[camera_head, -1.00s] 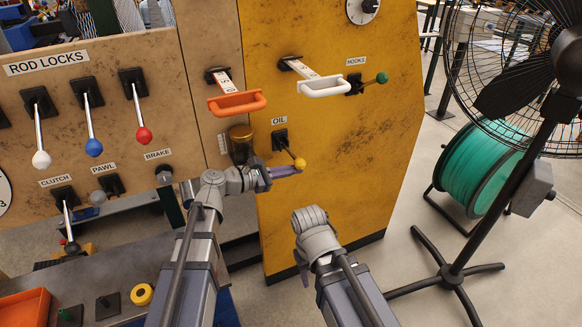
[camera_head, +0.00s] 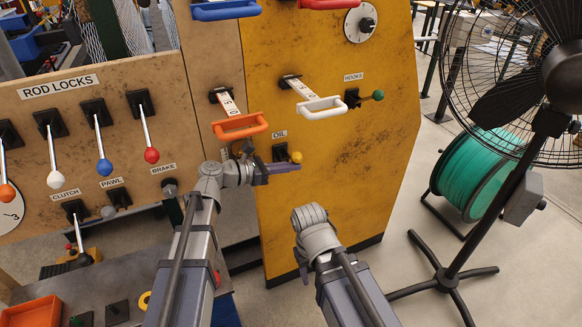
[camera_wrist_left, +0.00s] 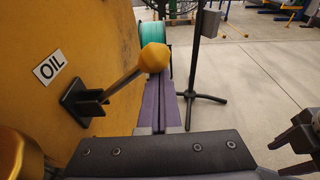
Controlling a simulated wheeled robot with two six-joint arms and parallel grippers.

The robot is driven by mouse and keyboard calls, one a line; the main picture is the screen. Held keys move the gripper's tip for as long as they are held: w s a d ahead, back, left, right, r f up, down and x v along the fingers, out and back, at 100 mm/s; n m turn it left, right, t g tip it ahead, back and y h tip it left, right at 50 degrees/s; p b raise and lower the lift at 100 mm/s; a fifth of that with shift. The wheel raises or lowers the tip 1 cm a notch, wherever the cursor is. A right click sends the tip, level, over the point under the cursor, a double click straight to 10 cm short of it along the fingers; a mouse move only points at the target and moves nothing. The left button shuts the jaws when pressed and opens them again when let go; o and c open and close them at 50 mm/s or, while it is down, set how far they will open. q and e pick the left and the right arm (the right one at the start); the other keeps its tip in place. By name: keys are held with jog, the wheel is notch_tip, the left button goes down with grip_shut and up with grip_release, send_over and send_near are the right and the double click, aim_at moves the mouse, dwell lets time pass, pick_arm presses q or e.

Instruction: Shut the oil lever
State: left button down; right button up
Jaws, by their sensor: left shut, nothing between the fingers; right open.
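The oil lever has a yellow ball knob (camera_head: 296,157) on a short rod from a black base on the yellow panel, below the OIL label. In the left wrist view its knob (camera_wrist_left: 154,57) stands out from the panel, the rod slanting up from the base. My left gripper (camera_head: 290,167) is shut and empty, its purple fingers just under the knob; in the wrist view the fingers (camera_wrist_left: 168,105) lie below and beyond the knob. Whether they touch it I cannot tell. My right gripper (camera_wrist_left: 280,156) shows partly at the wrist view's right edge, open; its wrist hides it in the head view.
An orange handle (camera_head: 240,127) and a white handle (camera_head: 321,106) jut out above the lever. Rod lock levers line the left panel. A fan (camera_head: 552,119) and green reel (camera_head: 478,172) stand at right.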

dwell(0.4)
pick_arm(q)
notch_tip(320, 180, down, 5)
jog(key=b, duration=0.5)
jog(key=r+p+v, duration=0.1)
jog(key=p+v, duration=0.2)
jog(key=v, duration=0.6)
jog(key=shift+s+a, duration=0.15)
jog(key=shift+s, duration=0.1)
jog(key=shift+r, duration=0.1)
